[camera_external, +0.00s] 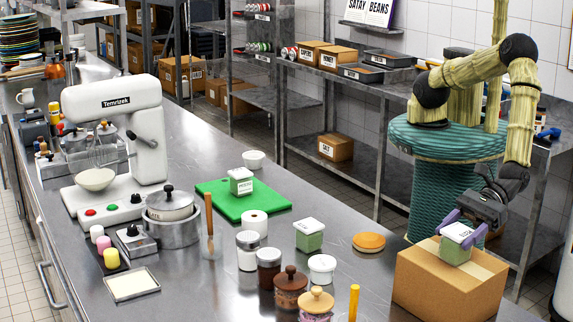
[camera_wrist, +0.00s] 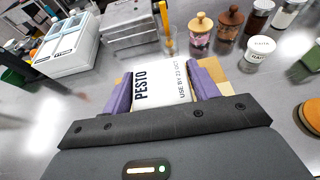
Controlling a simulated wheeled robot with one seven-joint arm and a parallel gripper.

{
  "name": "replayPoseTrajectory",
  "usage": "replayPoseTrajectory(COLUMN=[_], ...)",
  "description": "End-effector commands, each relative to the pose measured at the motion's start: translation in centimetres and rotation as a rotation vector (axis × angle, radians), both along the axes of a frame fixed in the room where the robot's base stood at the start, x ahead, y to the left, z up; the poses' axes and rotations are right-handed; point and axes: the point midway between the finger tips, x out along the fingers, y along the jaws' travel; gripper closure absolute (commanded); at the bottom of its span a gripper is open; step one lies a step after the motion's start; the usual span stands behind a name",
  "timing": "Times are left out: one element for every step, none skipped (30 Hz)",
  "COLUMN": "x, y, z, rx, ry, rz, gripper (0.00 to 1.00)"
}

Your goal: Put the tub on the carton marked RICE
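A tub of green contents with a white label (camera_external: 457,247) is between the purple fingers of my gripper (camera_external: 464,228). In the wrist view the label on the tub (camera_wrist: 162,84) reads PESTO, and the fingers lie close along both sides of it. My gripper looks shut on the tub. The tub is over the top of a large brown carton (camera_external: 440,287) at the table's front right. I cannot tell whether its base touches the carton. No RICE marking shows on the carton's visible faces. In the wrist view the carton's edge (camera_wrist: 234,78) shows beside the fingers.
Two similar green tubs stand on the table: one (camera_external: 309,236) left of the carton, one (camera_external: 241,182) on the green cutting board (camera_external: 217,205). An orange round lid (camera_external: 369,242), a white cup (camera_external: 321,268) and lidded jars (camera_external: 291,287) stand near the carton. Smaller cartons sit on the back shelves.

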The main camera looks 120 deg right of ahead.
Motion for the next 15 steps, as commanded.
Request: replayPoseTrajectory(x=[0.00, 0.00, 0.00, 0.00, 0.00, 0.00, 0.00, 0.00, 0.00, 0.00, 0.00, 0.00, 0.00, -0.01, -0.30], y=[-0.01, -0.02, -0.02, -0.02, -0.02, -0.02, -0.02, -0.01, -0.02, -0.02, -0.01, -0.01, -0.01, -0.01, 0.05], z=[0.03, 0.03, 0.03, 0.03, 0.03, 0.03, 0.03, 0.04, 0.04, 0.06, 0.11, 0.21, 0.31, 0.46, 0.42], rx=[0.000, 0.000, 0.000, 0.000, 0.000, 0.000, 0.000, 0.000, 0.000, 0.000, 0.000, 0.000, 0.000, 0.000, 0.000], ry=[0.000, 0.000, 0.000, 0.000, 0.000, 0.000, 0.000, 0.000, 0.000, 0.000, 0.000, 0.000, 0.000, 0.000, 0.001], rz=[0.000, 0.000, 0.000, 0.000, 0.000, 0.000, 0.000, 0.000, 0.000, 0.000, 0.000, 0.000, 0.000, 0.000, 0.001], gripper=[0.30, 0.24, 0.24, 0.24, 0.24, 0.24, 0.24, 0.24, 0.24, 0.24, 0.24, 0.24, 0.24, 0.24, 0.24])
